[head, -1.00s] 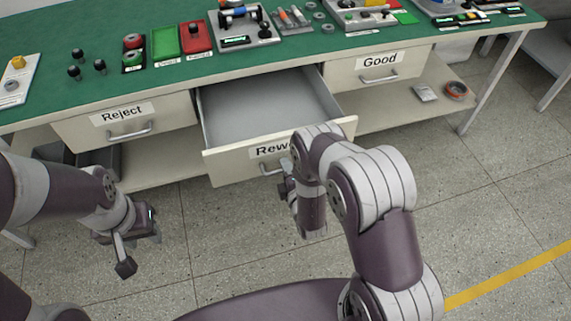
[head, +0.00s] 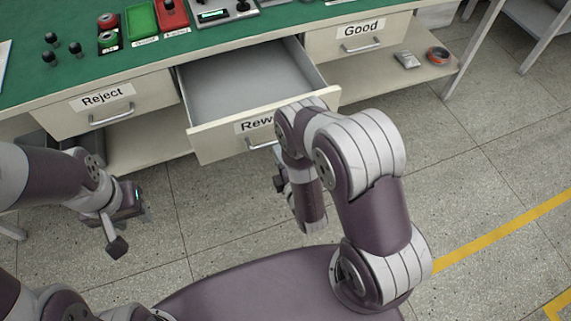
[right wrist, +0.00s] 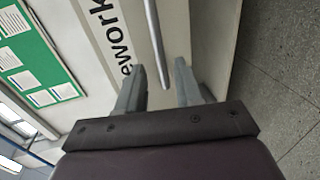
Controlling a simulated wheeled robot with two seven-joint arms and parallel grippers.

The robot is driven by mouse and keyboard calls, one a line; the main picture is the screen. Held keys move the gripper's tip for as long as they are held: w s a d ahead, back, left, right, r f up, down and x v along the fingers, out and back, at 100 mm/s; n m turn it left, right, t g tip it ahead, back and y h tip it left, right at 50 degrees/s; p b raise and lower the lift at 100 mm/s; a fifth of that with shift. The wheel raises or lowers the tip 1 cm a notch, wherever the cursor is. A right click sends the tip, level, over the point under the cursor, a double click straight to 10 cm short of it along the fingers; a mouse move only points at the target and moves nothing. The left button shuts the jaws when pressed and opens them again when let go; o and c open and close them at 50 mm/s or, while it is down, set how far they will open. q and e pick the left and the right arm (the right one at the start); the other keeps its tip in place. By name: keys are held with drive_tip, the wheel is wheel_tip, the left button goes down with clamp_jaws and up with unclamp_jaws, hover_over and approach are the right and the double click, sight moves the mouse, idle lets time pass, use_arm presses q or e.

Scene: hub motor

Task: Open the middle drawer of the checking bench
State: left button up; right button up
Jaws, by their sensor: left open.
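The checking bench (head: 150,75) has a green top and three labelled drawers. The middle drawer (head: 250,85), its label partly hidden by my right arm, is pulled well out and looks empty. Its bar handle (head: 260,145) shows partly in the head view. In the right wrist view the handle (right wrist: 156,45) runs between the lines of my right gripper's fingers (right wrist: 160,80), which are apart with clear gaps beside the bar. In the head view my right gripper (head: 279,183) is mostly hidden behind its arm, below the drawer front. My left gripper (head: 122,220) is open and empty, over the floor at left.
The Reject drawer (head: 75,118) and the Good drawer (head: 335,42) are shut on either side. Red and green trays stand on the bench top. The floor in front is clear.

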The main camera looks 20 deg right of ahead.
drive_tip(key=v, duration=0.5)
drive_tip(key=shift+s+r, duration=0.1)
drive_tip(key=shift+s, duration=0.25)
